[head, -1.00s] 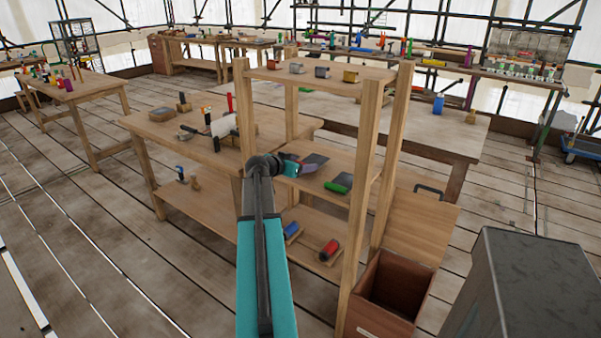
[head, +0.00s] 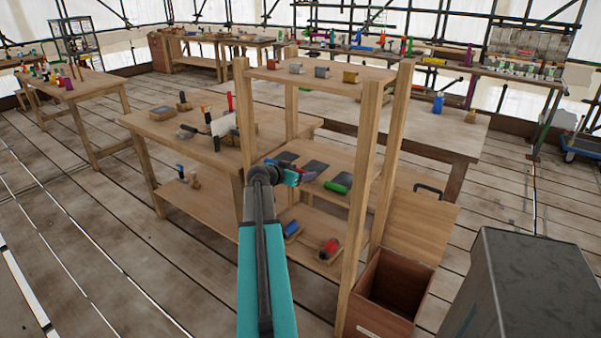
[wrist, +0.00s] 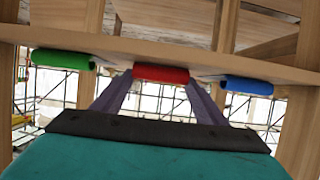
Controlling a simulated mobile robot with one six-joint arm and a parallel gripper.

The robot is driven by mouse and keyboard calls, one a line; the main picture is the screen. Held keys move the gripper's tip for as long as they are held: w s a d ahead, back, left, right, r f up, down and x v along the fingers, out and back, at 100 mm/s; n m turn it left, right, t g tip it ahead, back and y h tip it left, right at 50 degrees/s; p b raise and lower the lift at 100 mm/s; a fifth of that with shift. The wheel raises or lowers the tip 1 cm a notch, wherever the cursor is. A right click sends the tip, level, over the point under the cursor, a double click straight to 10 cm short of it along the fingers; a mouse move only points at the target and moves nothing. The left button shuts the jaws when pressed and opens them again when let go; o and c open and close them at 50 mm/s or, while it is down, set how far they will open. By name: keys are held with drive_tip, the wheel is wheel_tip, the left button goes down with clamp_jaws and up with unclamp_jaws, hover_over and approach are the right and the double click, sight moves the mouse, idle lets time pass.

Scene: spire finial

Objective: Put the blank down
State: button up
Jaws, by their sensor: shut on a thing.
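My gripper (head: 308,177) is at the middle shelf of the wooden rack. In the wrist view its two purple fingers (wrist: 160,92) are shut on a red cylinder, the blank (wrist: 161,74). The blank lies level along the shelf edge (wrist: 160,48); I cannot tell whether it touches the shelf. In the wrist view a green cylinder (wrist: 62,60) is to its left and a blue cylinder (wrist: 246,86) to its right, both apart from it. The green cylinder also shows on the middle shelf in the head view (head: 338,183). My arm hides part of this shelf.
Dark pads (head: 315,166) lie on the middle shelf. Another blue cylinder (head: 291,229) and a red one (head: 329,248) lie on the bottom shelf. Rack posts (head: 361,200) stand close to my arm. An open brown box (head: 362,318) stands right.

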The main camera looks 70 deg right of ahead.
drive_tip(key=o, duration=1.4)
drive_tip(key=shift+c, duration=0.2)
drive_tip(key=shift+r, duration=0.1)
drive_tip(key=b+v, duration=0.1)
drive_tip(key=v, duration=1.1)
drive_tip(key=shift+b, duration=0.4)
drive_tip(key=w+a+f+n+t+y, duration=0.1)
drive_tip(key=w+a+f+n+y, duration=0.15)
drive_tip(key=w+a+f, duration=0.45)
drive_tip(key=w+a+f+n+t+y, duration=0.1)
drive_tip(key=w+a+f+n, duration=0.2)
drive_tip(key=a+f, duration=0.8)
drive_tip(key=w+a+f+n+t+y, duration=0.1)
drive_tip(key=w+a+f+n+y, duration=0.15)
drive_tip(key=w+a+f, duration=0.6)
drive_tip(key=s+a+f+n+g+y, duration=0.15)
drive_tip(key=s+a+f+n, duration=0.25)
drive_tip(key=a+f, duration=0.8)
drive_tip(key=s+a+f+n+g+y, duration=0.1)
drive_tip(key=s+a+f+n+y, duration=0.25)
drive_tip(key=a+f, duration=0.85)
drive_tip(key=s+a+f+n+g+y, duration=0.1)
drive_tip(key=s+a+f+n, duration=0.1)
drive_tip(key=s+a, duration=0.5)
drive_tip(key=s+a+f+n+g+y, duration=0.1)
drive_tip(key=s+a+f+n, duration=0.1)
drive_tip(key=s+a, duration=0.5)
drive_tip(key=a+n, duration=0.1)
drive_tip(key=a, duration=0.3)
drive_tip(key=shift+f, duration=0.4)
